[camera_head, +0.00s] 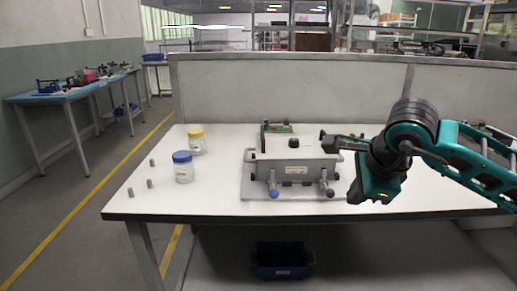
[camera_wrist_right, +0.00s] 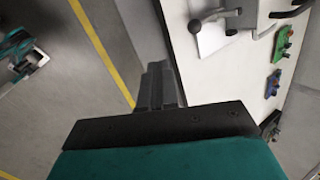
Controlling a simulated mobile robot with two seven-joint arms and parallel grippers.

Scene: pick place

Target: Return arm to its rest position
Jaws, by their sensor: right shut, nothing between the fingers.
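My right arm (camera_head: 460,160) comes in from the right in the head view, teal and black. Its gripper (camera_head: 328,143) points left, over the right rear part of the grey fixture box on the white table. In the right wrist view the dark fingers (camera_wrist_right: 160,85) of my right gripper are together with nothing between them. The floor and the table edge show beyond them. My left gripper is not in the head view.
The grey fixture (camera_head: 295,172) has levers at its front. A blue-lidded jar (camera_head: 183,170), a yellow-lidded jar (camera_head: 197,143) and small grey cylinders (camera_head: 130,192) stand at the left of the white table (camera_head: 215,205). A blue bin (camera_head: 282,262) sits below. A partition (camera_head: 290,95) stands behind.

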